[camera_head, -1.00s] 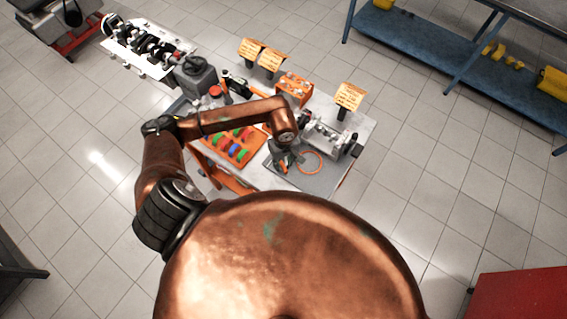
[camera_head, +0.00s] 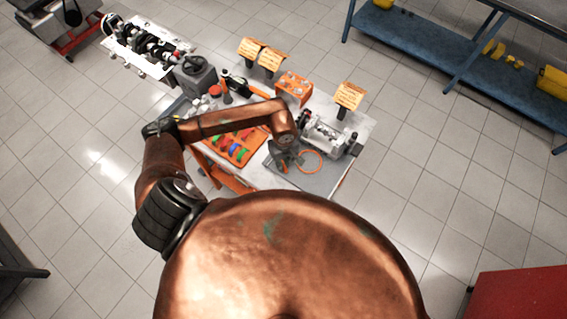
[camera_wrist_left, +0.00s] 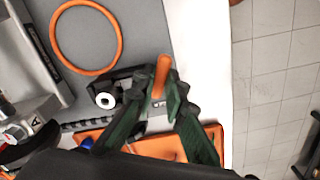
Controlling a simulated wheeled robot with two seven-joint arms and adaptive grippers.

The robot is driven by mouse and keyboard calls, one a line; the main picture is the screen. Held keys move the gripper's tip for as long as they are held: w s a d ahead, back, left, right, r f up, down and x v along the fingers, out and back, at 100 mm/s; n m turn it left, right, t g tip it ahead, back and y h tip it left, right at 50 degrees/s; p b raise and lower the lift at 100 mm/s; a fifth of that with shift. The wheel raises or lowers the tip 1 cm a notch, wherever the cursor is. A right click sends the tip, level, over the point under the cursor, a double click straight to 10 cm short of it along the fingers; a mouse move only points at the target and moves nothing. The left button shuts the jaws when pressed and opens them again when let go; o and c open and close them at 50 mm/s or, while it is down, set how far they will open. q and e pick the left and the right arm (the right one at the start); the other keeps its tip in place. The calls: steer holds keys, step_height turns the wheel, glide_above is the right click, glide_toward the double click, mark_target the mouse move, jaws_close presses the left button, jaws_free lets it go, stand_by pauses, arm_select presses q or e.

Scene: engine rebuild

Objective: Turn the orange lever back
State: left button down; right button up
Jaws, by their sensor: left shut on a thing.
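The orange lever (camera_wrist_left: 161,76) stands up between the fingertips of my left gripper (camera_wrist_left: 163,91) in the left wrist view. The green fingers are shut on it. The lever belongs to a dark fixture (camera_wrist_left: 112,90) with a round white-faced part beside it. In the head view my left gripper (camera_head: 285,161) is over the grey mat at the front of the bench, just left of the orange ring. My right gripper is not in view.
An orange ring (camera_head: 311,161) lies flat on the grey mat (camera_head: 318,182). A metal engine part (camera_head: 326,136) stands behind it. An orange tray (camera_head: 240,150) with coloured pieces is to the left, partly under my arm. Orange signs (camera_head: 349,96) stand at the back.

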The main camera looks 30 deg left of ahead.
arm_select(q)
steer(key=n+b, duration=0.3)
steer(key=shift+w+d+f+n, duration=0.1)
steer(key=shift+w+f+n, duration=0.05)
steer(key=shift+w+n, duration=0.15)
steer(key=shift+n+b, duration=0.65)
steer(key=shift+n, duration=0.35)
steer(key=shift+r, duration=0.2)
steer(key=c, duration=2)
jaws_free()
steer(key=shift+o, duration=0.2)
steer(key=shift+w+r, duration=0.1)
step_height(320, 180, up, 12)
